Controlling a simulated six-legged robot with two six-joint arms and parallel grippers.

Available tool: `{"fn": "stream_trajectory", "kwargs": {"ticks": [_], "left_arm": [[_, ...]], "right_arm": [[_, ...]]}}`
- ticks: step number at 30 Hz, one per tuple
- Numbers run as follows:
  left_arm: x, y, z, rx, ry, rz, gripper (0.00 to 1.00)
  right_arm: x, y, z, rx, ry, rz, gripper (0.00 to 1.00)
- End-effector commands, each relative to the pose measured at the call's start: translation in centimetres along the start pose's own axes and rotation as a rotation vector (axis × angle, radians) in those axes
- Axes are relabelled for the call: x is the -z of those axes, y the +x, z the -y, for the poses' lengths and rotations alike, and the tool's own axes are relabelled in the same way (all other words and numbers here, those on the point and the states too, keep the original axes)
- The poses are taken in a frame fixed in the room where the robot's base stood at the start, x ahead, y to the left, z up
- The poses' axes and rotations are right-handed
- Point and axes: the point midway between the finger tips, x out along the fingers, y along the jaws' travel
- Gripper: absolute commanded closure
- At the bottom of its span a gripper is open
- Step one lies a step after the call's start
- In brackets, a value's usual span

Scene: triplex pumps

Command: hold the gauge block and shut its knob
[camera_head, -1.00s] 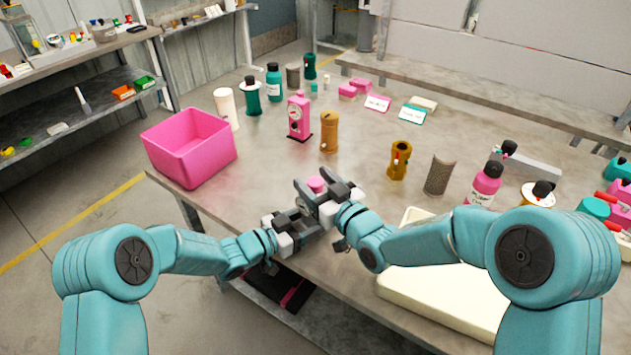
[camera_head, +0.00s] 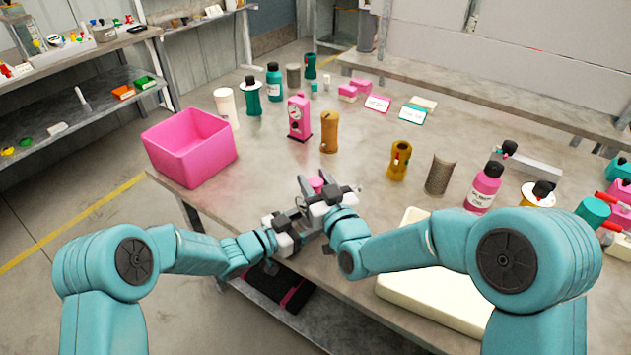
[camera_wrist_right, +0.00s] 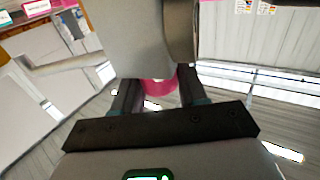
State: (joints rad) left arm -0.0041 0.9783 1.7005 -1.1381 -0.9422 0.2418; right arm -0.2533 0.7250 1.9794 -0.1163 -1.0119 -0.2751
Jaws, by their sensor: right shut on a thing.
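My right gripper (camera_head: 316,187) is above the table's near edge, its fingers closed in on a small pink knob (camera_head: 317,183). In the right wrist view the pink knob (camera_wrist_right: 160,88) shows between the two fingers, partly covered by a grey shape in front. My left gripper (camera_head: 292,222) is close against the right one, just to its lower left. The block below the knob is mostly hidden by the two grippers, and I cannot make out the left fingers or what they hold.
A pink bin (camera_head: 190,150) stands at the table's left edge. A pink gauge unit (camera_head: 299,117) and a brown cylinder (camera_head: 329,133) stand behind the grippers. A cream tray (camera_head: 425,308) lies at the near right. The table between is mostly clear.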

Motion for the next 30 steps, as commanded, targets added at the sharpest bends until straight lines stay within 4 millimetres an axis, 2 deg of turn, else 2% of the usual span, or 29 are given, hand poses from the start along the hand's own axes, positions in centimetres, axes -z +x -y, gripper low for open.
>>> {"fn": "stream_trajectory", "kwargs": {"ticks": [15, 30], "left_arm": [[-0.04, 0.04, -0.17, -0.004, 0.001, 0.001, 0.57], [-0.07, 0.04, -0.19, -0.005, 0.001, 0.002, 0.57]], "right_arm": [[0.22, 0.08, 0.14, -0.361, -0.003, -0.006, 0.89], [0.18, -0.01, 0.01, -0.471, -0.003, -0.004, 0.89]]}}
